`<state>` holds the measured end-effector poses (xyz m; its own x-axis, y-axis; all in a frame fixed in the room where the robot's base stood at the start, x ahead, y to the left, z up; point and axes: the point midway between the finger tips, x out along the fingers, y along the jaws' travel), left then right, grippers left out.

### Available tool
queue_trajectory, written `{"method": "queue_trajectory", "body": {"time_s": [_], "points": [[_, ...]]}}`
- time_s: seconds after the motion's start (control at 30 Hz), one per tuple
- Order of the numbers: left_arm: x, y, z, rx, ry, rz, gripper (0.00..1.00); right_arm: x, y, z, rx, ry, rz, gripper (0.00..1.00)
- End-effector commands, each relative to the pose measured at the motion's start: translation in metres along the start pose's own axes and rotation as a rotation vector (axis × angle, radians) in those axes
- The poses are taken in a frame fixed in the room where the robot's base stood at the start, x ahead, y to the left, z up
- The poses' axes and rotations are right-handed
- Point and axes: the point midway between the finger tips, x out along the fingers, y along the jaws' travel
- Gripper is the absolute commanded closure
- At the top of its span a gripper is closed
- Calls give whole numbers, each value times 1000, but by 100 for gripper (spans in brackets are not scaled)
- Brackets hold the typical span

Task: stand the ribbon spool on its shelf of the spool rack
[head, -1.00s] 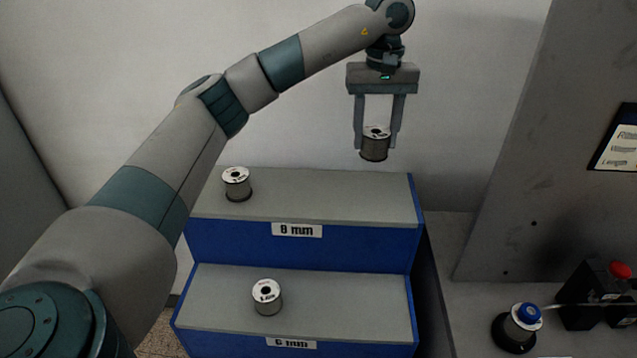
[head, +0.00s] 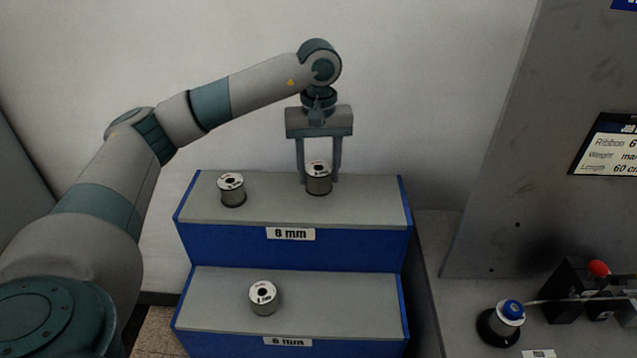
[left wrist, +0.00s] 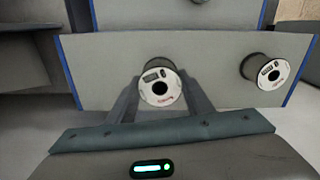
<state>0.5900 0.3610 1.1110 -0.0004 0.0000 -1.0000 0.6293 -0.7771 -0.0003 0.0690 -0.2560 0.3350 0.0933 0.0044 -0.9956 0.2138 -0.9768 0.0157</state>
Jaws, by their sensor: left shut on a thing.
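My left gripper (head: 318,180) is shut on a grey ribbon spool (head: 318,185) with a white top, held upright at the upper shelf (head: 265,212) of the blue-sided spool rack. I cannot tell whether its base touches the shelf. In the left wrist view the held spool (left wrist: 160,103) sits between the fingers (left wrist: 159,95). Another spool (head: 232,190) stands left of it on the upper shelf, and shows at right in the left wrist view (left wrist: 268,70). A third spool (head: 263,298) stands on the lower shelf (head: 340,305). My right gripper is not in view.
Shelf labels show on the upper front (head: 291,234) and lower front (head: 287,342), the upper seemingly 8 mm, the lower 6 mm. A blue-capped spool (head: 509,313) stands at right. The upper shelf's right part is clear.

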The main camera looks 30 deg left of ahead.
Motion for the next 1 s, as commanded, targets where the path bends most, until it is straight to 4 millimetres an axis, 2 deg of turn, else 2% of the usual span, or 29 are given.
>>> {"method": "queue_trajectory", "body": {"time_s": [0.17, 0.47, 0.87, 0.9, 0.97, 1.0], "points": [[6, 0, 0, -1, -1, -1, 88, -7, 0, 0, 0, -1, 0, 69], [37, 0, 0, -2, 0, 0, 88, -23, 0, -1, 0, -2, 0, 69], [42, 0, 0, -1, 1, 1, 88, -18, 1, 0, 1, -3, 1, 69], [43, 0, 0, -1, 0, 0, 51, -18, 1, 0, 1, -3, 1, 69], [42, 0, 0, -1, 0, 0, 37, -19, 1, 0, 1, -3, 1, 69], [42, 0, 0, -1, 0, 0, 35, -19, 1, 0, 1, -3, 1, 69]]}}
